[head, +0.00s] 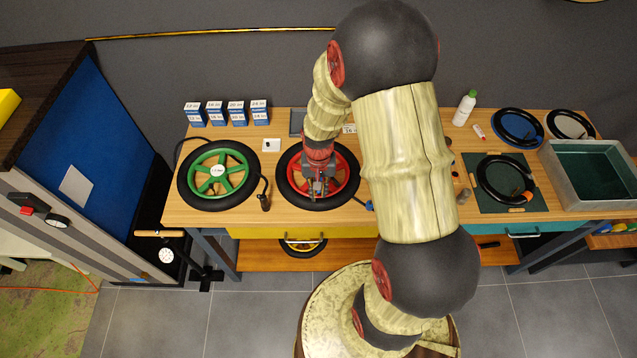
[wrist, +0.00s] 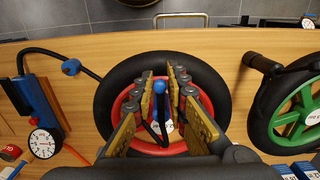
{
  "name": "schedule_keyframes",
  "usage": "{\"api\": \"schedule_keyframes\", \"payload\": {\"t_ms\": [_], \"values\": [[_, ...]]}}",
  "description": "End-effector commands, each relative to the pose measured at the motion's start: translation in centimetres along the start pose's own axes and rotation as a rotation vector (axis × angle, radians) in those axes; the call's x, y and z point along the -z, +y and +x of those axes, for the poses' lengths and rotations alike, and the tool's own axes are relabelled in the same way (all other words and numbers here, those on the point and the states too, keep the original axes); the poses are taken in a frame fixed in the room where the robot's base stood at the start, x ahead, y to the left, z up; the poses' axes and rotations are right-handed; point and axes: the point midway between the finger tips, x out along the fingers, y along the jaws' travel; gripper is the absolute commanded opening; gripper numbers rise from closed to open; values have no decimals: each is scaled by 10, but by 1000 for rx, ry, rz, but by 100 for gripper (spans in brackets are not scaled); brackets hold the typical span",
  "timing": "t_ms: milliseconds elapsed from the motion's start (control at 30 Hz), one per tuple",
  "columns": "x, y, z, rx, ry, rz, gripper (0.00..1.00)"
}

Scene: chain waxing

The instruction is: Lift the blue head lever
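My gripper (wrist: 162,75) reaches down over the red-rimmed wheel, which shows in the wrist view (wrist: 124,105) and in the head view (head: 349,183). Its two yellow-padded fingers are apart, one on either side of a round blue knob (wrist: 160,87) on a thin black stem. The knob shows between the fingers without visible grip, and I cannot tell its height. I cannot tell which blue part is the lever. In the head view my gripper (head: 319,193) hides the wheel's middle.
A blue pump with a gauge (wrist: 42,143) stands left in the wrist view. A green-rimmed wheel (head: 218,172) lies beside the red one. Small boxes (head: 236,112) stand at the back of the bench. A grey bin (head: 547,180) sits at the far right.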

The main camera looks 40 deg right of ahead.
Motion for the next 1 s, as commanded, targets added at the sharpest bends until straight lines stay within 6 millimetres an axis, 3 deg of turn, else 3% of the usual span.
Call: {"api": "schedule_keyframes", "payload": {"t_ms": [200, 1000], "values": [[0, 0, 0, 0, 0, 0, 1], [4, 0, -19, 0, 2, 0, 2]]}}
